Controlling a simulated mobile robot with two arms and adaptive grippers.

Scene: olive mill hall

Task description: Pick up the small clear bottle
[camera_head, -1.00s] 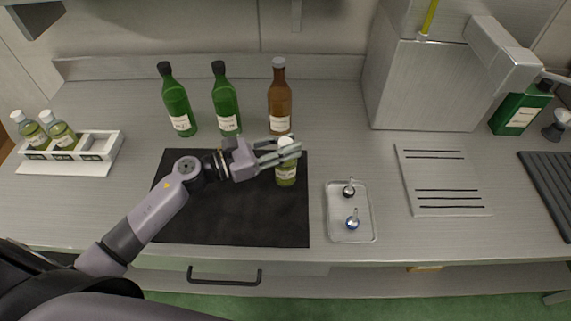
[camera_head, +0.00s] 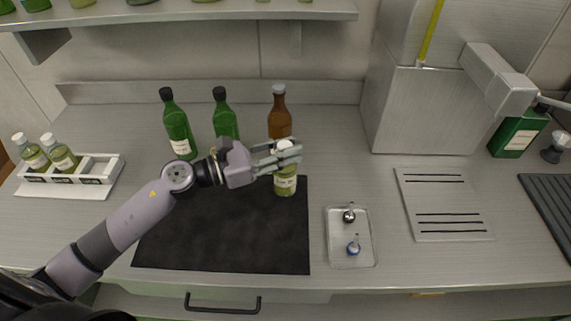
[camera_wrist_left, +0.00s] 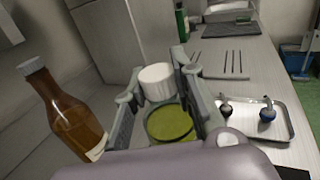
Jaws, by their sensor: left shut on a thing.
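The small clear bottle (camera_head: 285,186) holds yellow-green liquid and has a white cap and a pale label. It is upright at the back right corner of the black mat (camera_head: 225,235). My left gripper (camera_head: 280,158) is shut on the bottle near its neck and hides part of its upper end. In the left wrist view the bottle's white cap (camera_wrist_left: 156,82) and green liquid (camera_wrist_left: 170,123) show between the two fingers. I cannot tell whether its base touches the mat. My right gripper is not in view.
A brown bottle (camera_head: 279,118) stands close behind the gripper, with green bottles (camera_head: 178,128) (camera_head: 225,122) to its left. A white rack (camera_head: 96,168) with small bottles is far left. A tray (camera_head: 349,251) with two stoppers lies right of the mat. The mat's front is clear.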

